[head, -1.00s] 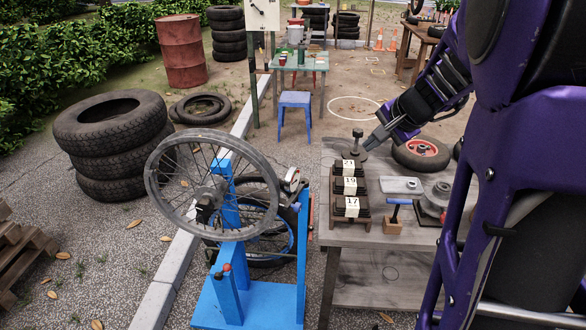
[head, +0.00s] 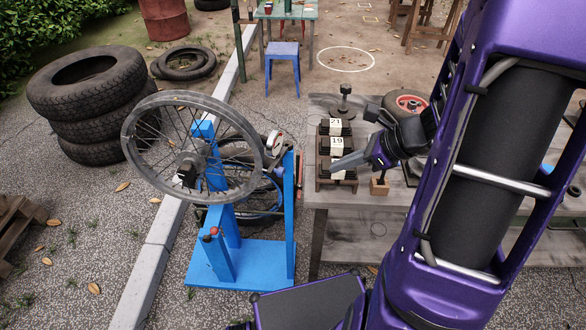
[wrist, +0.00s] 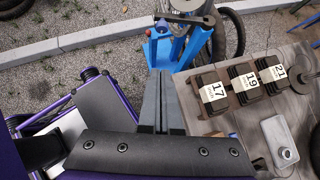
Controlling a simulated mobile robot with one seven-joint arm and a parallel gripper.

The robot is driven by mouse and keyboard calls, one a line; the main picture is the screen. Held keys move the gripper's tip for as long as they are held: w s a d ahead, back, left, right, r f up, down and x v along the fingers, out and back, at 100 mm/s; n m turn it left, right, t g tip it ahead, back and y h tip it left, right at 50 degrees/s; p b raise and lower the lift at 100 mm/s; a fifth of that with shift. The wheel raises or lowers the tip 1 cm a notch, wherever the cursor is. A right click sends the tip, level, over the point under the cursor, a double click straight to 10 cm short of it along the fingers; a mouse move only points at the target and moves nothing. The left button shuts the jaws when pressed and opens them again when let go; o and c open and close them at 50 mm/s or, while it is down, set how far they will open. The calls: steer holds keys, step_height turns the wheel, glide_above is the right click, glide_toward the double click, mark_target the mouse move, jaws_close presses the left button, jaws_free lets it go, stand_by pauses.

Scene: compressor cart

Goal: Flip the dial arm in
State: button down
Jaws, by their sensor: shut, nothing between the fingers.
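The blue wheel stand (head: 240,262) holds a spoked wheel (head: 136,118) upright left of the bench. A small pale dial (head: 275,143) sits on a dark mount at the stand's right upright, by the wheel rim; its arm is hard to make out. My gripper (head: 334,167) is shut and empty, right of the stand and the dial, apart from both, over the bench's left edge. In the wrist view the closed fingers (wrist: 161,76) point toward the blue stand (wrist: 163,50) at the top. The dial face cannot be made out there.
The grey bench (head: 312,194) carries blocks marked 21 and 19 (head: 337,142); block 17 (wrist: 213,93) shows in the wrist view. A weight with a knob (head: 345,95) stands behind. Stacked tyres (head: 88,105) stand left, a blue stool (head: 283,55) behind.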

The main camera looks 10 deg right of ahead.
steer(key=w+a+r+b+x, duration=0.1)
steer(key=r+x, duration=0.1)
steer(key=x, duration=1)
steer(key=shift+w+a+f+b, duration=0.25)
steer(key=shift+a+f+b, duration=0.05)
steer(key=shift+a, duration=0.25)
